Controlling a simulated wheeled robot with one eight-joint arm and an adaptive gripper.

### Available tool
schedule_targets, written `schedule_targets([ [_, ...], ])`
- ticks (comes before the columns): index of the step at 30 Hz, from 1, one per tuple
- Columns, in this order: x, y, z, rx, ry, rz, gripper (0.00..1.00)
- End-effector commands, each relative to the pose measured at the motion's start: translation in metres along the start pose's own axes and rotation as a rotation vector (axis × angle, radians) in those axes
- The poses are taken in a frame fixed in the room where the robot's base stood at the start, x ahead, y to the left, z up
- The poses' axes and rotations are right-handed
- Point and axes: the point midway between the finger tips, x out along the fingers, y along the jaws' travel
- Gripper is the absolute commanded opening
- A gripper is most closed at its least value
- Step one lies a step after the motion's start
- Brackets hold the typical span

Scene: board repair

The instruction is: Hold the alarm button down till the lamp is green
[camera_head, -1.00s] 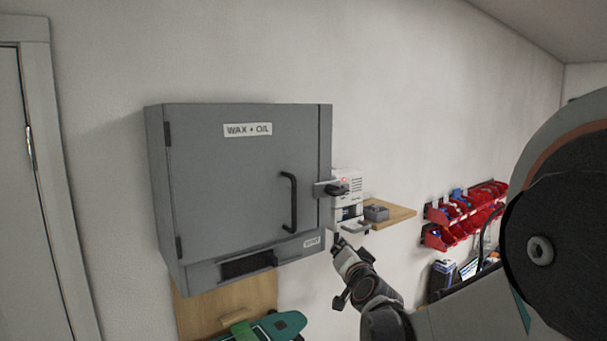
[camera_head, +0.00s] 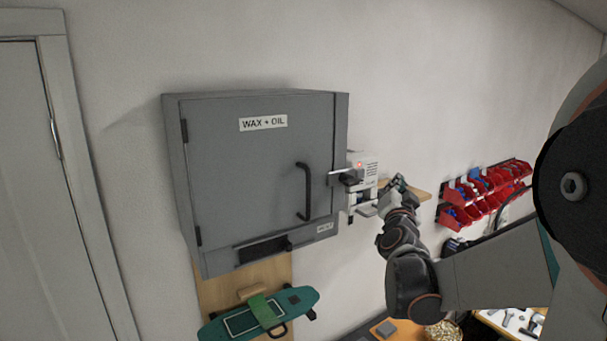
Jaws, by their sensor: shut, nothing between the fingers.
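The alarm unit (camera_head: 367,168) is a small white box with vents on the wall, just right of the grey cabinet. Its lamp (camera_head: 360,165) glows red. I cannot make out the alarm button in this view. My gripper (camera_head: 398,183) is shut and empty, to the right of the alarm unit and a little lower in the picture, in front of the wooden shelf. I cannot tell whether it touches anything there.
The grey "WAX + OIL" cabinet (camera_head: 250,170) has a handle (camera_head: 304,191) and a latch (camera_head: 347,177) that sticks out beside the alarm unit. The wooden shelf (camera_head: 421,194) is behind my gripper. Red bins (camera_head: 487,193) hang further right.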

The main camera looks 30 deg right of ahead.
Motion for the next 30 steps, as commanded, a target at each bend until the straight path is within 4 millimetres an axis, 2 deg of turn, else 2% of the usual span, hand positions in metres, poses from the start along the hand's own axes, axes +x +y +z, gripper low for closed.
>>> schedule_targets([
  [15,0.044,-0.032,0.034,0.001,-0.002,-0.001,0.0],
  [21,0.054,-0.039,0.04,0.0,-0.001,0.0,0.0],
  [30,0.056,-0.041,0.041,0.0,-0.001,0.001,0.0],
])
